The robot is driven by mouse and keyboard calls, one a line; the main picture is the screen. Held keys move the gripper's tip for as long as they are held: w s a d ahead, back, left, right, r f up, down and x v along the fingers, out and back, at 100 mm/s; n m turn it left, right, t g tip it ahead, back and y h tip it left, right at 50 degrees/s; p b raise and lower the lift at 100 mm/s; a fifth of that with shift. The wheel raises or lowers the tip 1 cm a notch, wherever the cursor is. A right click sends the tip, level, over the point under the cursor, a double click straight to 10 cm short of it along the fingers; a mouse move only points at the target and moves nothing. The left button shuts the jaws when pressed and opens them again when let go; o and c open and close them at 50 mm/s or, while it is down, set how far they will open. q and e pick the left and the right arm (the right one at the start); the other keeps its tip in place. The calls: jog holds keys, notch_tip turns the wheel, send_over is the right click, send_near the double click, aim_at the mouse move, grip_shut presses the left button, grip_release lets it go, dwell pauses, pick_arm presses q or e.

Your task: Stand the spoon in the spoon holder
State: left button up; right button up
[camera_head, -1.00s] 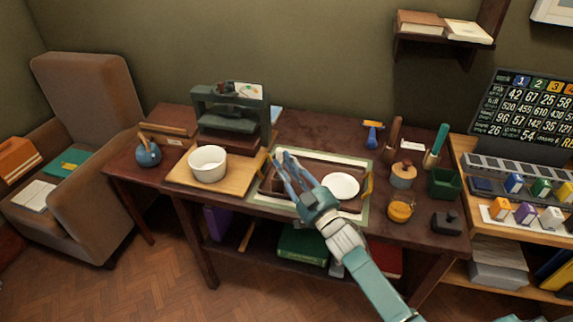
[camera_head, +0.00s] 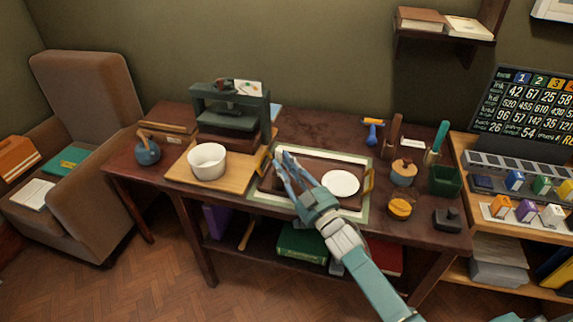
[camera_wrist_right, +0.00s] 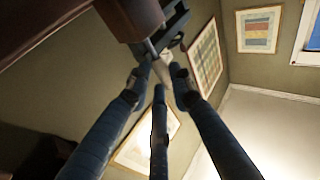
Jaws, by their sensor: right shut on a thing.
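My right gripper (camera_head: 282,158) is over the left part of the framed tray (camera_head: 262,201) on the table. In the right wrist view its fingers (camera_wrist_right: 160,75) are closed around a small pale piece (camera_wrist_right: 163,68), which seems to be the spoon. Most of it is hidden by the fingers, so its tilt is unclear. I cannot tell for sure which item is the spoon holder. A dark green open box (camera_head: 445,181) and upright-handled tools (camera_head: 392,137) stand at the table's right. My left gripper is out of view.
A white bowl (camera_head: 207,161) sits on a wooden board (camera_head: 182,176), left of my gripper, before a dark green press (camera_head: 230,104). A white plate (camera_head: 341,183) lies on the tray. Orange (camera_head: 400,208) and wooden (camera_head: 404,172) jars stand to the right. The table's back middle is clear.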

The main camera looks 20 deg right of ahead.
dwell(0.3)
jog(key=shift+f+b, duration=0.35)
jog(key=shift+f, duration=0.1)
dwell(0.3)
dwell(0.6)
jog(key=o, duration=0.7)
jog(key=shift+o, duration=0.2)
